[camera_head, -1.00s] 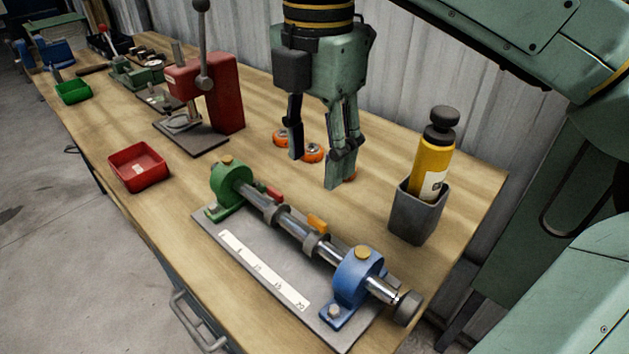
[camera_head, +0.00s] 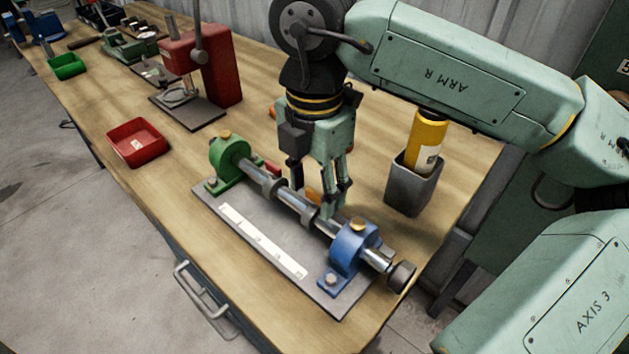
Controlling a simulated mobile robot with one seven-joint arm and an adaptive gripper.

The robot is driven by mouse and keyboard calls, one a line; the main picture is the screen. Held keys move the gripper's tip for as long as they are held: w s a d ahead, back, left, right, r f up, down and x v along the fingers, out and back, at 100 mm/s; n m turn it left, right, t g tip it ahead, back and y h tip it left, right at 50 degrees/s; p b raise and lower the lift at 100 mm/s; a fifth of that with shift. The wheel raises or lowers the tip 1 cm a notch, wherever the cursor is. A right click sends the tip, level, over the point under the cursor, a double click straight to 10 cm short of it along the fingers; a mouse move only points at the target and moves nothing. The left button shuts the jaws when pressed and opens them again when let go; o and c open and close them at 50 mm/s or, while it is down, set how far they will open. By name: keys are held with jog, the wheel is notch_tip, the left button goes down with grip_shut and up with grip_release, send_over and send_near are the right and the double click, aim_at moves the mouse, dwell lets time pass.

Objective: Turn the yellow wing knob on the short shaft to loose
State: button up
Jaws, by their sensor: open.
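The short shaft (camera_head: 326,227) lies between a green bearing block (camera_head: 227,155) and a blue bearing block (camera_head: 349,252) on a grey plate. The yellow wing knob (camera_head: 312,194) sits on the collar nearer the blue block and is partly hidden by my fingers. My gripper (camera_head: 314,202) is open, pointing down, with its fingers either side of the yellow knob in the picture. Whether they touch it cannot be told. A second collar, nearer the green block, carries a red wing knob (camera_head: 272,168).
A grey holder (camera_head: 410,190) with a yellow bottle (camera_head: 426,140) stands right of my gripper. A red tray (camera_head: 136,143) and a red press (camera_head: 214,75) are to the left. A black end knob (camera_head: 401,276) sticks out past the blue block.

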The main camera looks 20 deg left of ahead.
jog(key=shift+c, duration=0.3)
grip_shut()
dwell(0.3)
jog(key=n+b, duration=0.2)
jog(key=n, duration=0.1)
jog(key=shift+f+b, duration=0.15)
jog(key=shift+b, duration=0.2)
jog(key=n+b, duration=0.2)
jog(key=n, duration=0.3)
jog(key=n+b, duration=0.1)
jog(key=n, duration=0.3)
jog(key=shift+n, duration=0.4)
jog(key=shift+r+n+b, duration=0.2)
jog(key=shift+n+b, duration=0.25)
jog(key=shift+n, duration=2.15)
